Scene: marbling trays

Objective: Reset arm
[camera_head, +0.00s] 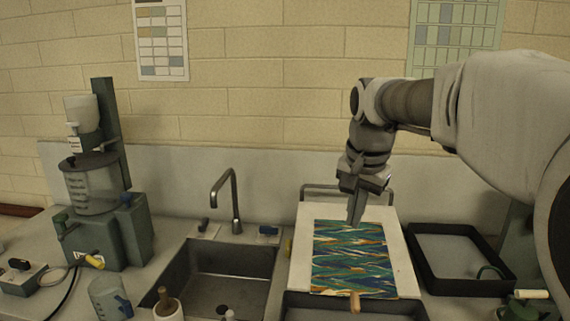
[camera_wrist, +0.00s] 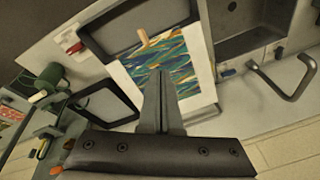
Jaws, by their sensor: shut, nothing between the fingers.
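My gripper (camera_head: 355,222) hangs from my arm, pointing down, over the upper part of a marbled sheet (camera_head: 352,262). The sheet has wavy teal, blue and orange bands and lies on a white board (camera_head: 301,245). In the wrist view my gripper (camera_wrist: 160,72) has its fingers together with nothing between them. The marbled sheet (camera_wrist: 182,60) shows behind the fingertips there. The gap between the fingertips and the sheet is hard to judge. A small wooden peg or handle (camera_head: 355,302) shows at the sheet's near edge.
A sink (camera_head: 225,262) with a faucet (camera_head: 235,205) is left of the board. A black-rimmed tray (camera_head: 460,285) is on the right. Another dark tray (camera_head: 300,305) is at the front. A dispenser machine (camera_head: 110,235) stands far left. The wall is behind.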

